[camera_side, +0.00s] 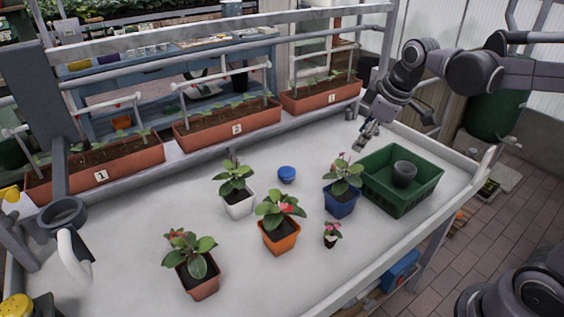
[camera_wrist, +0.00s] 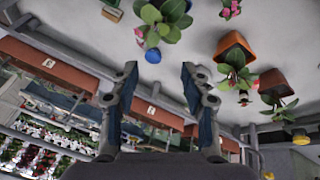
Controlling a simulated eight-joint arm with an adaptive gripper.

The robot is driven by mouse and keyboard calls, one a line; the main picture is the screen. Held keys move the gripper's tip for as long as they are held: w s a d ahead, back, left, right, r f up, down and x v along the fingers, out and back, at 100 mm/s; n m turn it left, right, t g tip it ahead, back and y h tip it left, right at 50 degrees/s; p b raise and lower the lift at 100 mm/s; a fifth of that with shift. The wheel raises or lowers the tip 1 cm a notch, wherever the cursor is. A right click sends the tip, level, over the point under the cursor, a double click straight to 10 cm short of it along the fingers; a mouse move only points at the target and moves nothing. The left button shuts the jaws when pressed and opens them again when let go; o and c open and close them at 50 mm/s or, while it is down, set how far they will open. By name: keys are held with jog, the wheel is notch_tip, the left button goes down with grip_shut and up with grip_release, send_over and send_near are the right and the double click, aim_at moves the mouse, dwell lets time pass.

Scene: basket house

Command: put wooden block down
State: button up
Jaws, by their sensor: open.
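My gripper (camera_side: 366,136) is raised over the far right part of the white table (camera_side: 330,265), to the left of and behind the green crate (camera_side: 413,190). In the wrist view my gripper (camera_wrist: 159,72) has its two fingers spread wide apart, with nothing between them.
A dark grey pot (camera_side: 404,173) sits in the crate. Potted plants stand on the table, among them a blue pot (camera_side: 341,206), a white pot (camera_side: 238,206) and an orange pot (camera_side: 280,241). A small blue object (camera_side: 287,174) lies between them. Planter boxes (camera_side: 228,128) line the back.

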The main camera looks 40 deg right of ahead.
jog(key=s+a+f+m+t, duration=0.1)
jog(key=s+a+f+m, duration=0.1)
jog(key=s, duration=0.3)
jog(key=s+a+f+m+t, duration=0.1)
jog(key=s+a+f+m, duration=0.1)
jog(key=s, duration=0.4)
jog(key=shift+s+f+m+y, duration=0.3)
jog(key=shift+f+m, duration=0.4)
jog(key=shift+m, duration=0.3)
jog(key=shift+w+a, duration=0.1)
